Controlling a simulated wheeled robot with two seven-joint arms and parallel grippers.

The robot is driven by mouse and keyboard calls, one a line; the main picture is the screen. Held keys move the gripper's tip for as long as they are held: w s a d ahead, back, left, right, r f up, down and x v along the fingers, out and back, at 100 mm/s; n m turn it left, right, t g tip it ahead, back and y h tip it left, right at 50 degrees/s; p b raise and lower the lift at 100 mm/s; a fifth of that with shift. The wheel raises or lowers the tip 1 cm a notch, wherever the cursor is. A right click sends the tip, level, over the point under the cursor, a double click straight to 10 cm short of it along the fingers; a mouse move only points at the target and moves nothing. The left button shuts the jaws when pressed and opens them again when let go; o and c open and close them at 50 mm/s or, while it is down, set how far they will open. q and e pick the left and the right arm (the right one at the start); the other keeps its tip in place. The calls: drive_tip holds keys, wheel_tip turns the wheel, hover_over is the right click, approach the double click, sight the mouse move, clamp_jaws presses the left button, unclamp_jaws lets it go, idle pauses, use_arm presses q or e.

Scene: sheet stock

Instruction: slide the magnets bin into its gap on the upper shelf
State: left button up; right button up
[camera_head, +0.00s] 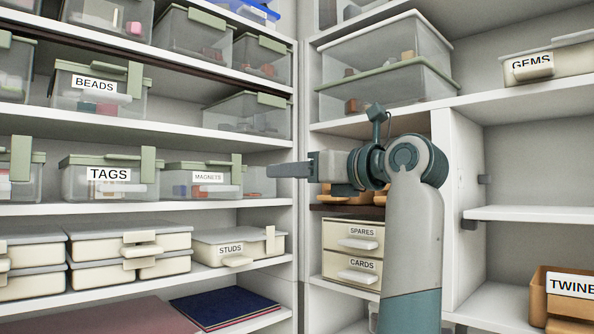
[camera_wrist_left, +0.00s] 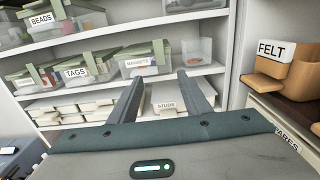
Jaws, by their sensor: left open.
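The magnets bin (camera_head: 203,190), clear with a green lid and handle and a white label, sits between the tags bin (camera_head: 85,187) and another clear bin (camera_head: 260,184). The magnets bin also shows in the left wrist view (camera_wrist_left: 140,71), ahead of the fingers. On the shelf above, an empty gap (camera_head: 175,116) lies between the beads bin (camera_head: 100,98) and a green-lidded clear bin (camera_head: 248,121). My left gripper (camera_head: 270,171) points left, its tips right of the magnets bin. In the left wrist view (camera_wrist_left: 163,82) its fingers are apart with nothing between them. My right gripper is not in view.
The shelf board (camera_head: 130,133) runs above the magnets bin. The studs bin (camera_head: 230,249) is below. A white upright (camera_head: 303,200) divides the shelf bays near my left gripper. The spares drawer (camera_head: 352,233) and an orange felt bin (camera_wrist_left: 285,75) are to the right.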

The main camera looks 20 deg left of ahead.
sight(237, 174)
use_arm(q)
drive_tip(key=p+x, duration=0.7)
drive_tip(key=x, duration=0.8)
drive_tip(key=shift+r, duration=0.15)
drive_tip(key=shift+w+a, duration=0.3)
drive_tip(key=shift+a, duration=0.25)
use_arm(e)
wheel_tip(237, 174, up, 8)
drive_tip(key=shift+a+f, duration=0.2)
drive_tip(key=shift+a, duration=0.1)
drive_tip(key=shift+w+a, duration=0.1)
